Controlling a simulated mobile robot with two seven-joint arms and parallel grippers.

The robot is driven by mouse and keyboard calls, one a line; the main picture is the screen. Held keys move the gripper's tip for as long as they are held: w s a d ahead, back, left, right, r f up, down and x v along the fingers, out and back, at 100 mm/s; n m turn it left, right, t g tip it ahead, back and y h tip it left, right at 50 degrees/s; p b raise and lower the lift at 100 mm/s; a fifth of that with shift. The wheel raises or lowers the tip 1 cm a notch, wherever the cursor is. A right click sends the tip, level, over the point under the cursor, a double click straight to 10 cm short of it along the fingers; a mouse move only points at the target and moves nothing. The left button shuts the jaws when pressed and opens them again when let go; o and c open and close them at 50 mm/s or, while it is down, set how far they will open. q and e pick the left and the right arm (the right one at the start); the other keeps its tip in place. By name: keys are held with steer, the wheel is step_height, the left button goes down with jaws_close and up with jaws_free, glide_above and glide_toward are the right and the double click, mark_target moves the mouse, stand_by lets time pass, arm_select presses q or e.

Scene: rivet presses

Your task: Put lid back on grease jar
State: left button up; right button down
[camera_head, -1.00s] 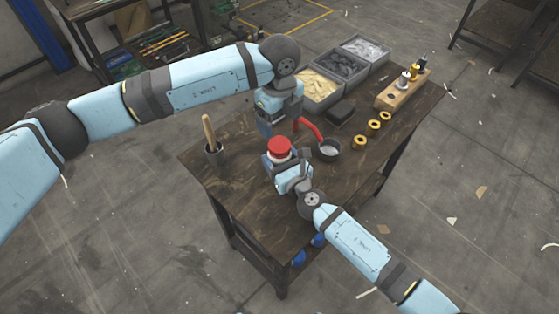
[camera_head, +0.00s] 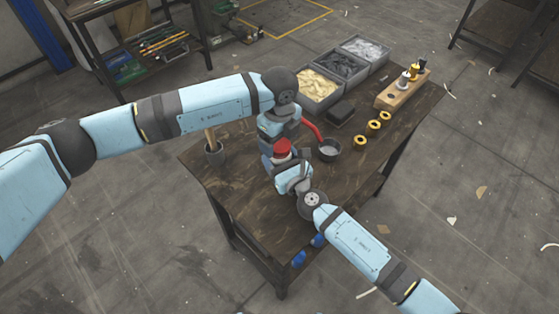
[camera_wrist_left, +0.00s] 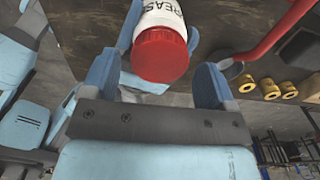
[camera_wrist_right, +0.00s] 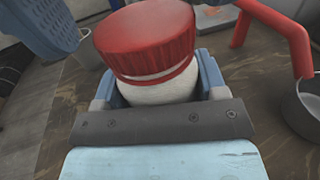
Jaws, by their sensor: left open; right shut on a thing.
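The grease jar is a white jar (camera_wrist_right: 160,92) with dark lettering, which also shows in the left wrist view (camera_wrist_left: 160,13). My right gripper (camera_head: 285,164) is shut on its body. The red lid (camera_head: 282,146) sits on top of the jar; it fills the top of the right wrist view (camera_wrist_right: 146,42). I cannot tell whether it is fully tightened. My left gripper (camera_wrist_left: 155,82) is open, its blue fingers on either side of the lid, with a gap visible at the right finger. One left finger shows at the upper left of the right wrist view.
A dark pot (camera_head: 329,151) with a red handle stands close to the right of the jar. A cup (camera_head: 214,155) with a wooden handle is at left. Yellow rings (camera_head: 373,128), a wooden block (camera_head: 402,92) and grey bins (camera_head: 319,100) line the back right.

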arm_select(q)
steer(key=shift+f, duration=0.6)
